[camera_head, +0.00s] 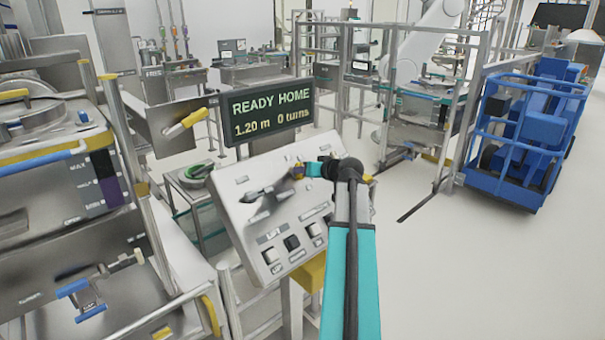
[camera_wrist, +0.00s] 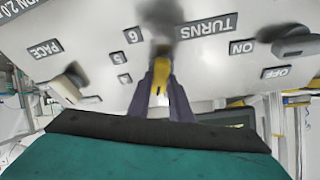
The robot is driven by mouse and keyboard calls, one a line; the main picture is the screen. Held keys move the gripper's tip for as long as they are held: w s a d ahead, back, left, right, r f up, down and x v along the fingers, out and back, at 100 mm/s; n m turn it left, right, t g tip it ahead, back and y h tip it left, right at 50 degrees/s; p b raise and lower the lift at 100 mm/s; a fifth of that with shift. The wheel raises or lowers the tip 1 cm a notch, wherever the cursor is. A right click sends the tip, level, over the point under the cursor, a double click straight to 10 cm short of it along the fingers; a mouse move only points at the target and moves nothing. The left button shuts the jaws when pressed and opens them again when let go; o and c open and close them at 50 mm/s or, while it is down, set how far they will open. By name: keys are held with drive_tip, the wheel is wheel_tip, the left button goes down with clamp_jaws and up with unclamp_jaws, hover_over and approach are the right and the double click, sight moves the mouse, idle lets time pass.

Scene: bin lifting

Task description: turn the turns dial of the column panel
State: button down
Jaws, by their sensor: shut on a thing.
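The column panel (camera_head: 243,187) is a tilted light-grey console with knobs and buttons. Above it a display (camera_head: 267,112) reads "READY HOME", "1.20 m" and "0 turns". My gripper (camera_head: 299,171) is at the panel's upper right part. In the wrist view my gripper (camera_wrist: 161,84) is shut on the turns dial (camera_wrist: 160,68), a yellow-and-dark knob beside the "TURNS" label. The numbers 4, 5 and 6 show to its left; the other marks are hidden or out of frame. The panel face (camera_wrist: 110,50) appears upside down there.
In the wrist view a grey knob (camera_wrist: 70,84) by "PACE" is at left and a switch (camera_wrist: 297,42) by "ON" and "OFF" at right. A dark lever (camera_head: 262,194) and several buttons are on the panel.

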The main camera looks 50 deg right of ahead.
drive_tip(key=shift+w+r+m+g+h+p, duration=0.15)
drive_tip(key=shift+m+h+p, duration=0.1)
drive_tip(key=shift+m, duration=0.65)
drive_tip(key=shift+r+m+g+h+p, duration=0.15)
drive_tip(key=shift+m+h+p, duration=0.1)
drive_tip(key=shift+m, duration=0.65)
drive_tip(key=shift+f+m, duration=0.1)
drive_tip(key=shift+m, duration=0.2)
drive_tip(key=c, duration=1.6)
unclamp_jaws()
drive_tip(key=shift+f, duration=0.1)
drive_tip(key=b+v, duration=0.3)
drive_tip(key=v, duration=1.1)
drive_tip(key=shift+b, duration=0.35)
